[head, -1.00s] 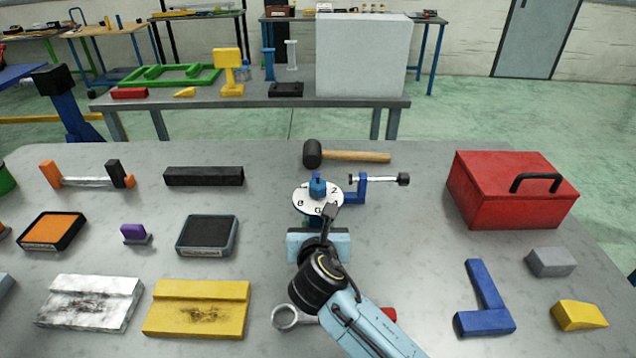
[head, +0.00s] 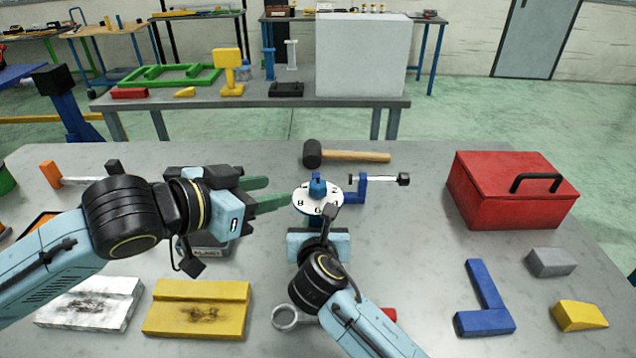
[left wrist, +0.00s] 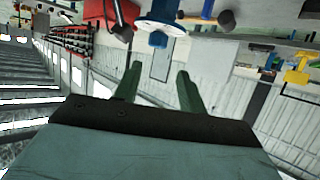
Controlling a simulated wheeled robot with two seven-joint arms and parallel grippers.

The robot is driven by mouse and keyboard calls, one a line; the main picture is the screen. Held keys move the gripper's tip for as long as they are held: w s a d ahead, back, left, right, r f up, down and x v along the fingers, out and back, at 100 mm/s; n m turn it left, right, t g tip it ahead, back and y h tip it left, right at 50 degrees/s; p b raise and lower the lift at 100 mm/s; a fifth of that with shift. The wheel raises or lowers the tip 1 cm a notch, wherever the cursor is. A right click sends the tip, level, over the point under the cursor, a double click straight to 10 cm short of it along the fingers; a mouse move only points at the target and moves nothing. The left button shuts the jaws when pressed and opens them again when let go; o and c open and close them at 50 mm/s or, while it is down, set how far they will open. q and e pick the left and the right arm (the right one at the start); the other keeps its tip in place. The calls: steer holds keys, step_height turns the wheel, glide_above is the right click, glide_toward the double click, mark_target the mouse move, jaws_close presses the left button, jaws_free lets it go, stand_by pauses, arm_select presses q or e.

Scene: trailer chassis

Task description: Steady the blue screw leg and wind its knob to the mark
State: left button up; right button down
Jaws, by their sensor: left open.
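The blue screw leg stands upright on the table, mostly hidden under a white numbered dial (head: 303,203). Its blue knob (head: 318,187) rises from the dial's middle. The dial (left wrist: 150,26) and knob (left wrist: 158,39) also show in the left wrist view, ahead of my fingertips. My left gripper (head: 280,192) is open, its green fingers pointing right at the dial's left side, with nothing between them. It also shows in the left wrist view (left wrist: 160,70). My right gripper (head: 318,243) is at the near side of the leg; its fingers are hidden. I cannot make out the mark.
A blue clamp (head: 363,188) stands close right of the dial, and a black mallet (head: 350,156) lies behind. A red toolbox (head: 510,205) is at the right. A yellow block (head: 197,296) and a ring spanner (head: 285,317) lie in front. Table is clear between clamp and toolbox.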

mark_target(315, 184)
arm_select(q)
steer(key=x, duration=1.2)
steer(key=shift+s+d, duration=0.2)
steer(key=shift+s, duration=0.05)
steer(key=shift+c, duration=0.2)
steer(key=c, duration=0.7)
steer(key=shift+o, duration=0.2)
steer(key=shift+f, duration=0.1)
